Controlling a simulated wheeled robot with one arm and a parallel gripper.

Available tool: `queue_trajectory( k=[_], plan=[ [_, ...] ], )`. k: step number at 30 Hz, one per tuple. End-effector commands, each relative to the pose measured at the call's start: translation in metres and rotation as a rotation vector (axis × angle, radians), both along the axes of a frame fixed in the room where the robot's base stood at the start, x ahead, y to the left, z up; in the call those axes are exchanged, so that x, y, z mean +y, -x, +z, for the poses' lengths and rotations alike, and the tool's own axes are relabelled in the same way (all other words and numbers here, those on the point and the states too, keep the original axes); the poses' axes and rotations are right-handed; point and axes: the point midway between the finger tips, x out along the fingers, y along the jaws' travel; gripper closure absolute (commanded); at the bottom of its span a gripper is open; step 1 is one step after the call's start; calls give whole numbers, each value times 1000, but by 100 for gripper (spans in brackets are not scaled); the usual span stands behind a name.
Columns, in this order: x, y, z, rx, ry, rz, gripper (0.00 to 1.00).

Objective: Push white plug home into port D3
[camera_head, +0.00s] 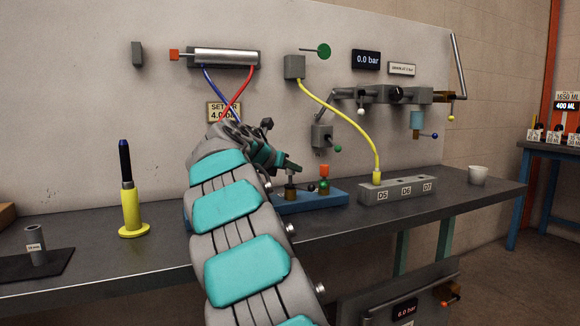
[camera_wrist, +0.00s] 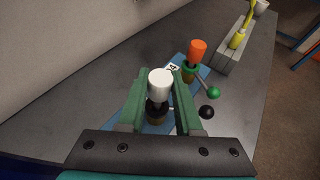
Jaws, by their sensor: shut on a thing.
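In the wrist view my gripper (camera_wrist: 160,92) is shut on the white plug (camera_wrist: 160,84), with one green finger on each side of it. The plug is upright over a dark, round fitting on the blue block (camera_wrist: 205,73). I cannot tell how deep the plug sits, and no D3 label is readable.
An orange cap (camera_wrist: 197,50) and a green-knobbed lever (camera_wrist: 213,92) stand beside the plug. A white cup (camera_head: 478,174) stands at right. A yellow stand (camera_head: 132,212) is at left.

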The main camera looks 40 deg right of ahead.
Motion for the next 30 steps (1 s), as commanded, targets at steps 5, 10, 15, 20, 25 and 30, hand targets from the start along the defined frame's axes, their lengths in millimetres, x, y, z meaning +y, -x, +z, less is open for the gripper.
queue_trajectory(
  k=[5, 10, 15, 20, 25, 30],
  plan=[
    [0, 0, -4, 2, 0, -1, 100],
    [0, 1, -9, 3, -1, -1, 100],
    [0, 1, -13, 3, -2, -2, 100],
    [0, 1, -15, 3, -2, -2, 60],
    [0, 0, -15, 2, -1, -1, 41],
    [0, 0, -15, 2, -1, -1, 32]
  ],
)
